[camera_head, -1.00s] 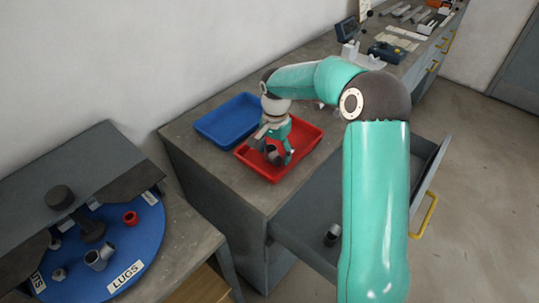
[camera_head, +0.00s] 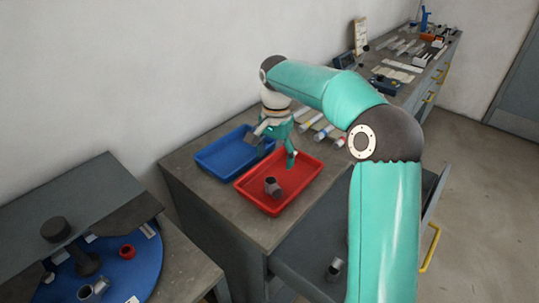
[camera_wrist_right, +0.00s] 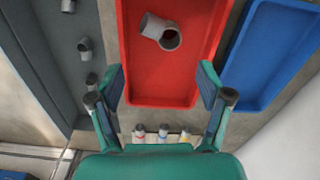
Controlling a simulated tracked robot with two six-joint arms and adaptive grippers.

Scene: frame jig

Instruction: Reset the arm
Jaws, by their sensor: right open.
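My right arm, teal with dark joints, reaches over the bench in the head view. Its gripper (camera_head: 274,145) is open and empty above the back part of the red tray (camera_head: 261,207). A grey pipe elbow (camera_head: 273,187) lies in the red tray, apart from the fingers. In the right wrist view the two open fingers (camera_wrist_right: 160,100) frame the near end of the red tray, and the elbow (camera_wrist_right: 160,31) lies farther off between them. My left gripper is not in view.
A blue tray (camera_head: 218,165) stands left of the red one. Several tubes (camera_head: 318,127) lie behind them. An open drawer (camera_head: 310,270) holds grey fittings. A blue turntable (camera_head: 120,270) is at lower left. Tools and a small device line the far bench.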

